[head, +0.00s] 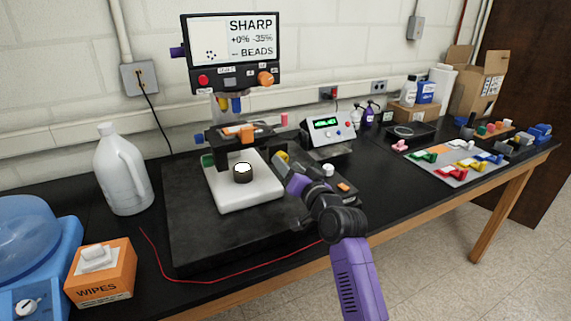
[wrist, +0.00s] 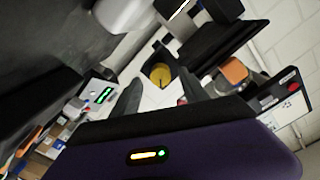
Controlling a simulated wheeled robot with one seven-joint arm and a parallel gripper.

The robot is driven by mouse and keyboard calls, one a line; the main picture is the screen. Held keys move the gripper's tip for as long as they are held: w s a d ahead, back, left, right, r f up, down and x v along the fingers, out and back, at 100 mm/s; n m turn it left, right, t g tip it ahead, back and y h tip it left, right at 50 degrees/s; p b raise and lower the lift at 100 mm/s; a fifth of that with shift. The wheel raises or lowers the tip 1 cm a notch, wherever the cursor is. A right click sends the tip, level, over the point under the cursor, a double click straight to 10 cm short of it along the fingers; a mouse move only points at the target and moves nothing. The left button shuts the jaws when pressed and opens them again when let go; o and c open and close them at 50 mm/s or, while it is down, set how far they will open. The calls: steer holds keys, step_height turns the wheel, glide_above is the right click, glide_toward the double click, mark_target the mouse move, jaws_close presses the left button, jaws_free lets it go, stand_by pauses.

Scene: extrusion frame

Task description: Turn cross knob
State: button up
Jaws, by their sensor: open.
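A yellow round knob (head: 282,157) shows at the right side of the microscope-like instrument (head: 240,138), partly behind my gripper. In the wrist view the yellow knob (wrist: 161,75) faces the camera, with dark lines on its face; I cannot tell whether they form a cross. My gripper (head: 291,174) is beside the right edge of the white stage, close to the knob. In the wrist view my gripper (wrist: 160,92) is open, one dark finger on each side of the knob. Whether the fingers touch it cannot be told.
A dark cylinder with a white top (head: 243,173) stands on the white stage (head: 236,196). A screen panel (head: 232,55) with an orange knob (head: 265,78) rises above. A meter box (head: 328,128) stands right behind. A white jug (head: 122,172) and wipes box (head: 102,273) are left.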

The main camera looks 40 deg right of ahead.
steer(key=shift+b+v, duration=0.35)
steer(key=shift+v, duration=2.45)
